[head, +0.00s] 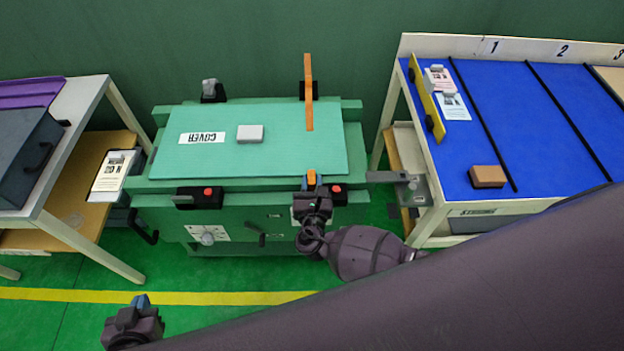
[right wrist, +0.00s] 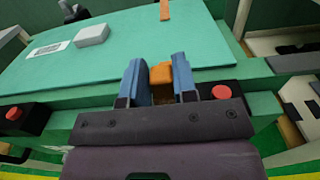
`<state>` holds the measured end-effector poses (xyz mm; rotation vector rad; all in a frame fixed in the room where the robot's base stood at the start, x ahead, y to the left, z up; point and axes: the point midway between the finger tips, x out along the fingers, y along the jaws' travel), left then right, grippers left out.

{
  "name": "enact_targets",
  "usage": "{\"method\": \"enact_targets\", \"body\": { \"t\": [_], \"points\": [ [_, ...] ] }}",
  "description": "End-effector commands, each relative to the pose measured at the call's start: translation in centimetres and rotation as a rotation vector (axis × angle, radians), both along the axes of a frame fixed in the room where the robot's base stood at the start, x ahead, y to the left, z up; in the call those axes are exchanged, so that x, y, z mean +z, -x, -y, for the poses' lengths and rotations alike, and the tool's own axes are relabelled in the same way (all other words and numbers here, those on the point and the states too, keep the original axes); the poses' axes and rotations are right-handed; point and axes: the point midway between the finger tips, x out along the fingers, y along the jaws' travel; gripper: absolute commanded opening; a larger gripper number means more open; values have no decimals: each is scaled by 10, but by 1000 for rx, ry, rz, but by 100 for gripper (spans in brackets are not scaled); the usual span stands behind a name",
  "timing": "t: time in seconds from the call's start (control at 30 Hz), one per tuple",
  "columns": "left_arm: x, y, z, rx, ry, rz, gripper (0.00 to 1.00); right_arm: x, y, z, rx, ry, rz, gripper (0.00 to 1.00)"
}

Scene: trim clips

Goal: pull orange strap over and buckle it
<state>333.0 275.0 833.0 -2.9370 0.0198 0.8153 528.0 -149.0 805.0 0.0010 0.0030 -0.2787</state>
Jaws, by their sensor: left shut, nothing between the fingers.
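The orange strap (head: 309,105) lies from the black mount at the back of the green case onto the teal cover (head: 265,160); its near end stops on the cover. A bit of it shows at the top of the right wrist view (right wrist: 164,10). My right gripper (head: 312,186) is at the front edge, beside a black buckle with a red button (head: 337,189). Its blue fingers stand apart with a small orange block (right wrist: 161,75) between or just beyond them; I cannot tell whether they grip it. My left gripper (head: 140,302) is shut and empty, low over the floor.
Another red-button buckle (head: 208,191) is at the front left. A blue-topped table (head: 560,130) stands right, a white table (head: 85,115) left. Green floor is clear in front.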

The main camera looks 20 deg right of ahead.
Motion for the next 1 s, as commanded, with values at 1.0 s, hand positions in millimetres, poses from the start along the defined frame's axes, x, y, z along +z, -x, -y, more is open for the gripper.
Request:
{"method": "enact_targets", "body": {
  "t": [1.0],
  "points": [
    [-4, 4, -1, 1, -1, -7, 0, -1, 81, -23, -1, -2, -4, 49]
  ]
}}
